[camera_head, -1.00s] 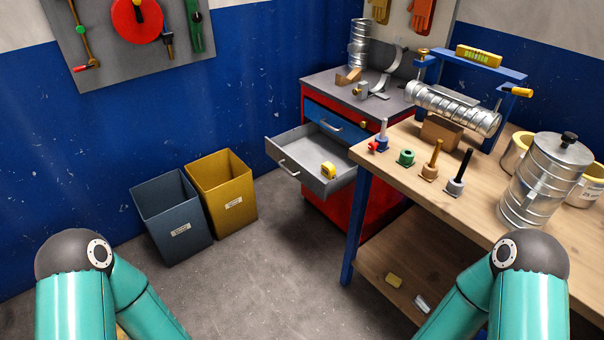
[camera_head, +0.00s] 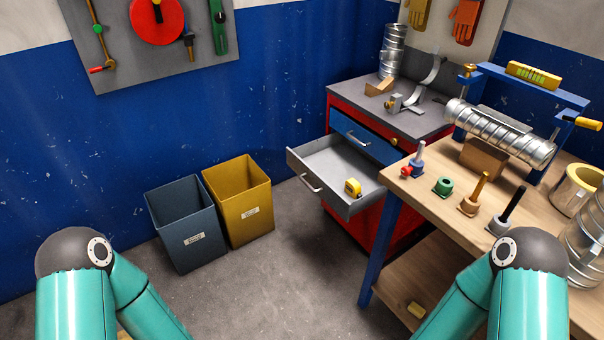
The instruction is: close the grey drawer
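The grey drawer (camera_head: 346,209) is pulled well out of the red cabinet (camera_head: 365,232), below a shut blue drawer (camera_head: 364,136). Its front faces left and carries a bar handle (camera_head: 311,184). A yellow tape measure (camera_head: 352,187) lies inside it near the front right. My two teal arms show at the lower left and lower right, both well apart from the drawer. Both grippers are out of the picture.
A grey bin (camera_head: 182,230) and a yellow bin (camera_head: 238,208) stand against the blue wall, left of the drawer. Floor (camera_head: 290,260) is clear before the drawer. The wooden workbench (camera_head: 440,205) with several tools and a blue leg (camera_head: 381,248) stands close on the right.

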